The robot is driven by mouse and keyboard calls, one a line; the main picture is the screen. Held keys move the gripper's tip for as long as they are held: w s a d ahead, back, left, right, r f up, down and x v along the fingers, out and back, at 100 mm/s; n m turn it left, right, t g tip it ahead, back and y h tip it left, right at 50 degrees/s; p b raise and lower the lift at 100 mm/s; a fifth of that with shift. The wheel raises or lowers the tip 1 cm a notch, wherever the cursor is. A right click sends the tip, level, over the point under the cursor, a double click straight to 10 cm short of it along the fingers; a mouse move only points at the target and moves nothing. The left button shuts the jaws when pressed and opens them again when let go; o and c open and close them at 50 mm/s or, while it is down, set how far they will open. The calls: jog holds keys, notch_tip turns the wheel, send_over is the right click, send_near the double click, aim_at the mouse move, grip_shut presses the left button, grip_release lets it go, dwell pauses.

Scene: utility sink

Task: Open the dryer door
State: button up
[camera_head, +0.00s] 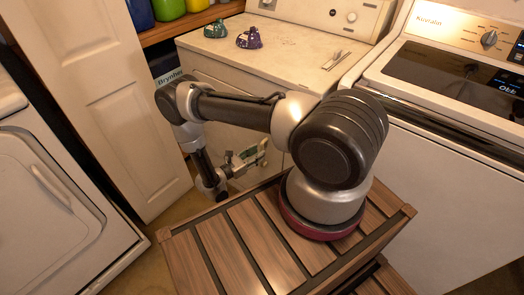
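The old cream-white appliance (290,47) at back centre has a flat top and a control panel with knobs. It appears to be the dryer, though no label confirms this. Its front (225,80) is largely hidden behind my arm, and I see no clear opening at its door. My gripper (258,158) is small in view, low in front of that appliance and pointing right towards its front. Whether it touches the door, and whether its fingers are apart or together, is too small to tell.
A white appliance with a digital display (440,85) stands at right. Another white appliance (45,205) stands at left, beside a panelled door (110,85). Two small dark bundles, one of them blue-purple (249,39), lie on the centre appliance. Floor room at left is narrow.

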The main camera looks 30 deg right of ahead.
jog(key=shift+w+d, duration=0.15)
jog(key=shift+d, duration=0.75)
jog(key=shift+w+d, duration=0.1)
jog(key=shift+d, duration=0.75)
grip_shut()
